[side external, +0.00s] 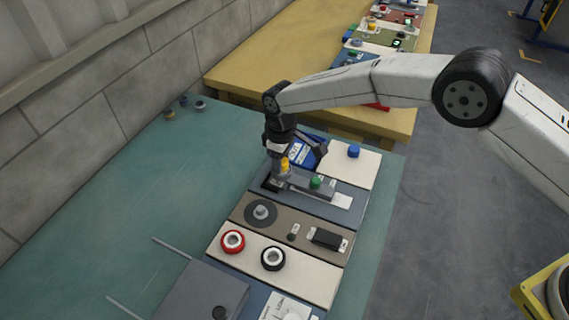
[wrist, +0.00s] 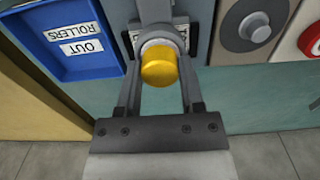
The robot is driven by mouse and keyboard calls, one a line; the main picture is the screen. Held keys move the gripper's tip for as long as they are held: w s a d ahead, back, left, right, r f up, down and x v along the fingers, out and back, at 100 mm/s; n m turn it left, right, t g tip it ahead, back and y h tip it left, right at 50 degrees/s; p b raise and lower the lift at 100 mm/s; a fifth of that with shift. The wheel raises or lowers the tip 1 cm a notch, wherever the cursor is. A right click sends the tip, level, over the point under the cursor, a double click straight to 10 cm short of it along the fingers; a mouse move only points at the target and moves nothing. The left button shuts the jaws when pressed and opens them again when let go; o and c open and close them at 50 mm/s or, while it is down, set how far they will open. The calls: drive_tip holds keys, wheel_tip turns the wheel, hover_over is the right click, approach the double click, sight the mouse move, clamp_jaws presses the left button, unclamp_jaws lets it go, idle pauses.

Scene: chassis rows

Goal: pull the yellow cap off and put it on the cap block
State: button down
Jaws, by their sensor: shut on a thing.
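The yellow cap (side external: 284,164) is at the left end of the blue-grey panel, under my wrist. In the wrist view, the yellow cap (wrist: 160,67) sits on top of a pale grey round collar. My gripper (wrist: 160,58) is shut on the cap, one finger on each side; the gripper (side external: 277,178) is low over the panel in the side view. I cannot tell whether the cap is still seated.
A blue tray (wrist: 78,66) labelled "OUT ROLLERS" is close beside my gripper. A blue knob (side external: 353,150) stands on the cream panel behind. A grey knob (side external: 261,212), red ring (side external: 233,241) and black ring (side external: 273,258) are in front. The green bench (side external: 150,200) at left is mostly clear.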

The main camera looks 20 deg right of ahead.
sight(286, 160)
drive_tip(key=shift+r, duration=2.35)
idle(0.8)
drive_tip(key=shift+d, duration=0.1)
idle(0.3)
drive_tip(key=shift+s+d+r, duration=0.15)
drive_tip(key=shift+d+r, duration=0.05)
drive_tip(key=shift+d, duration=0.25)
drive_tip(key=s+d+r, duration=0.3)
drive_tip(key=s+d, duration=1.3)
drive_tip(key=d, duration=0.2)
drive_tip(key=shift+s+d+r, duration=0.15)
drive_tip(key=shift+s+d, duration=0.1)
drive_tip(key=shift+d, duration=0.15)
